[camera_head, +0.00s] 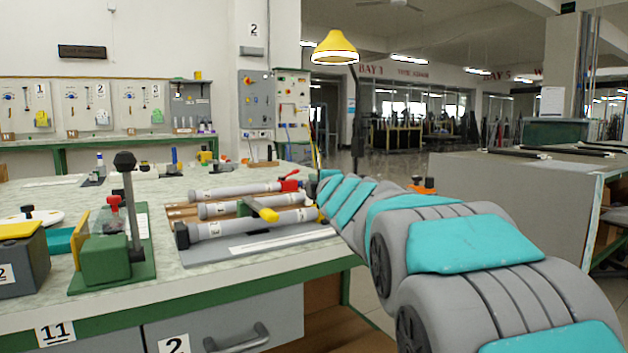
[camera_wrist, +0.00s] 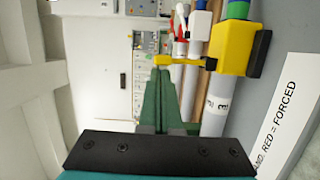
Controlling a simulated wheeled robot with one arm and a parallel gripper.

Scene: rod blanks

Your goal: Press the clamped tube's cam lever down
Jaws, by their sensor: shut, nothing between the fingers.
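Several grey tubes lie side by side on the bench, the nearest tube (camera_head: 245,223) along a grey plate. A yellow lever (camera_head: 266,214) shows at the tubes in the head view. In the wrist view, a yellow lever (camera_wrist: 180,61) sticks out to the left from a yellow block (camera_wrist: 233,45) with a black end, above a grey tube (camera_wrist: 217,100). My gripper (camera_wrist: 163,72) is shut and empty, its green fingers together. Its tips appear just below the lever in the wrist view; I cannot tell whether they touch it. My arm covers part of the tubes' right ends.
A red lever (camera_head: 290,184) sits at a farther tube's end. A green stand with a dark post (camera_head: 130,205) stands left of the tubes, beside a grey box (camera_head: 20,262). A printed white card (camera_wrist: 292,110) lies right of the tube. The bench's front strip is clear.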

